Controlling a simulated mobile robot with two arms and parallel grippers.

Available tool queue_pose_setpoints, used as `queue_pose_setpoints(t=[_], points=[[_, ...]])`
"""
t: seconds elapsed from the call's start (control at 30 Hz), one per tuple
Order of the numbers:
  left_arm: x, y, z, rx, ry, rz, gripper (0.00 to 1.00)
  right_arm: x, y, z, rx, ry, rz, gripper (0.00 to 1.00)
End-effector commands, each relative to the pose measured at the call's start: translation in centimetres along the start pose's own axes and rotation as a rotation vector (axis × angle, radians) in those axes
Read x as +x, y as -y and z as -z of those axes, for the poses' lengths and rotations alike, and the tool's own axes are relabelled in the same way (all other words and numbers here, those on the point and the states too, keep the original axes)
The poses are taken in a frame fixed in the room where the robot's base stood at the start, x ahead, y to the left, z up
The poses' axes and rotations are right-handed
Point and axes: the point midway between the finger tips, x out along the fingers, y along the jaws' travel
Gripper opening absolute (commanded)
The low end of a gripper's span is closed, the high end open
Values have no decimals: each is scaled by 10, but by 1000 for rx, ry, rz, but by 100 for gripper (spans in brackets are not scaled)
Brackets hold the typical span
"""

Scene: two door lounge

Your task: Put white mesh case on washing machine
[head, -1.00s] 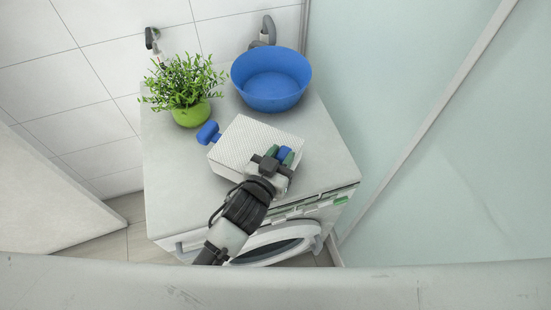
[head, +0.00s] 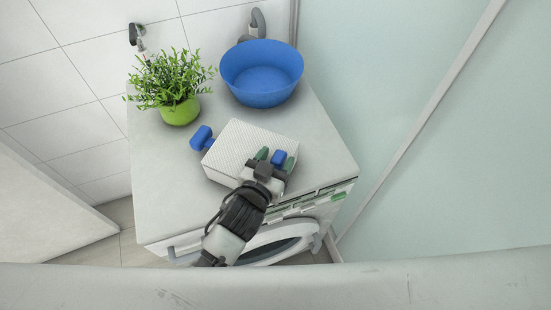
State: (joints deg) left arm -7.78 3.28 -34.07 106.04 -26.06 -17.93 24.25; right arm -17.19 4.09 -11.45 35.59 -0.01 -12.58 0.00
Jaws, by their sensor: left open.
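The white mesh case (head: 231,148) lies on top of the washing machine (head: 165,200), near the middle of its front part. My left gripper (head: 270,158) is open at the case's right side, over its top as seen from here. Its fingers show green and blue tips, and no thing shows between them. I cannot tell whether a finger touches the case. The gripper and wrist hide the case's front right part. My right gripper is not in view.
A blue basin (head: 262,75) stands at the back of the machine top, and a plant in a green pot (head: 180,111) at the back left. A blue object (head: 201,137) lies against the case's left side. A glass panel (head: 400,70) stands to the right.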

Motion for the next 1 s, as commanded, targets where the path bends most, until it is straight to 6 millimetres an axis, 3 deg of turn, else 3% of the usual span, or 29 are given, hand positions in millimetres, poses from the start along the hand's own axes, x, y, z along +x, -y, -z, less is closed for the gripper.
queue_pose_setpoints(t=[0.13,0.23,0.7,1.0], points=[[-2,0,4,1,0,0,57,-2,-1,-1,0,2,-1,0],[-15,0,1,0,1,0,57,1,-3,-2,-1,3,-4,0],[-107,0,1,-1,1,1,57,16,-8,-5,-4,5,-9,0],[-121,0,3,1,0,1,57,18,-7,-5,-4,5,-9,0]])
